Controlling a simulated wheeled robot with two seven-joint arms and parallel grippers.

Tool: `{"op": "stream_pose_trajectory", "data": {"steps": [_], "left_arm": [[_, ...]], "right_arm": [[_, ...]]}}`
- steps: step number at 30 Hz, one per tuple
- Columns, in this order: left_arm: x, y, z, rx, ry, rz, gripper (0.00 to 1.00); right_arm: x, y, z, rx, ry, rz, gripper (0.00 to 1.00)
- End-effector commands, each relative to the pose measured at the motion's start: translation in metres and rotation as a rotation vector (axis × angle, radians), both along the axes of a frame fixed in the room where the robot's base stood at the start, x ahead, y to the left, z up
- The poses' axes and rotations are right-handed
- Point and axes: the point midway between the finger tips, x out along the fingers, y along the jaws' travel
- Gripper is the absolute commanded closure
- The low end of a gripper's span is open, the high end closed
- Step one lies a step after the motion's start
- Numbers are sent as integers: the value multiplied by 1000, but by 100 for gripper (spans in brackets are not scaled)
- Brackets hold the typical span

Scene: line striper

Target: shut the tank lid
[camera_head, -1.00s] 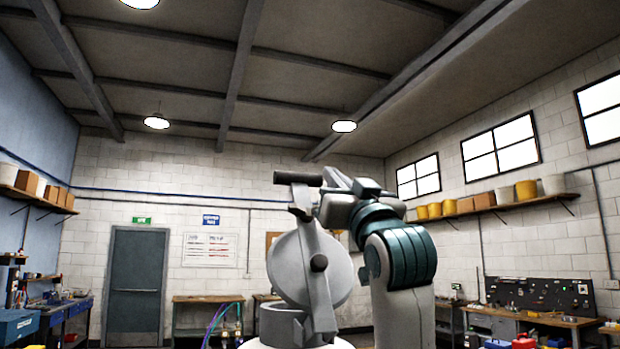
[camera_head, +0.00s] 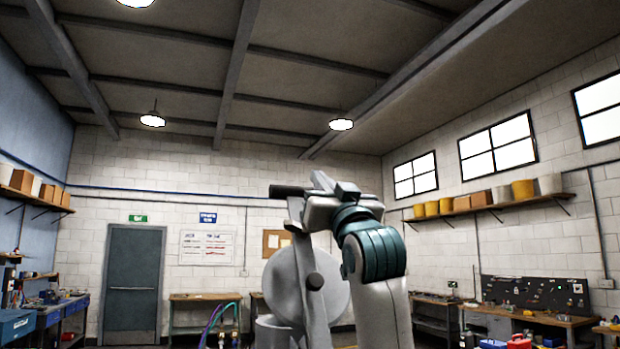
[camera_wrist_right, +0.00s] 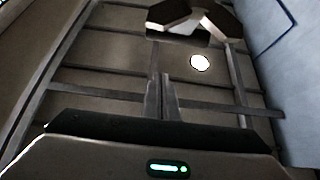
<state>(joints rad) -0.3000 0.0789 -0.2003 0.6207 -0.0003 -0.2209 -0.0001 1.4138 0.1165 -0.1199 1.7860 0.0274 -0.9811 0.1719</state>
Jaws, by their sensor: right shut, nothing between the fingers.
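The tank lid (camera_head: 336,287) is a grey round disc. It stands open, nearly upright, above the tank's grey neck (camera_head: 270,334) at the bottom of the head view. A long grey clamp bar (camera_head: 309,262) with a round knob crosses its face, and a dark crosswise handle (camera_head: 287,190) tops the bar. My right gripper (camera_head: 318,180) is at the upper right of the bar, close to the handle; I cannot tell whether they touch. In the right wrist view its fingers (camera_wrist_right: 161,85) are together with nothing between them. My left gripper is out of view.
Workbenches stand along the left wall (camera_head: 62,318), back wall (camera_head: 205,298) and right wall (camera_head: 530,315), well behind the tank. A grey door (camera_head: 134,285) is at the back left. The space above and left of the lid looks free.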

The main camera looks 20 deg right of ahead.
Motion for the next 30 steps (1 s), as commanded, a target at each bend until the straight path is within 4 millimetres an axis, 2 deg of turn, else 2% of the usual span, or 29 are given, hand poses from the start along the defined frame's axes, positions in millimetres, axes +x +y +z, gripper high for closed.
{"op": "stream_pose_trajectory", "data": {"steps": [1, 8, 9, 18, 30], "left_arm": [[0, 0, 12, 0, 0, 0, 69], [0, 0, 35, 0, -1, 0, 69], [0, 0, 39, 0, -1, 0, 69], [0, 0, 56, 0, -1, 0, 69], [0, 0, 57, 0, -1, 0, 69]], "right_arm": [[7, 0, 10, 0, 3, 0, 100], [34, 1, 28, 1, 4, 1, 100], [39, 1, 20, 1, 6, 1, 100], [59, 2, 1, 1, 2, 1, 100], [61, 2, -3, 0, -1, 0, 100]]}}
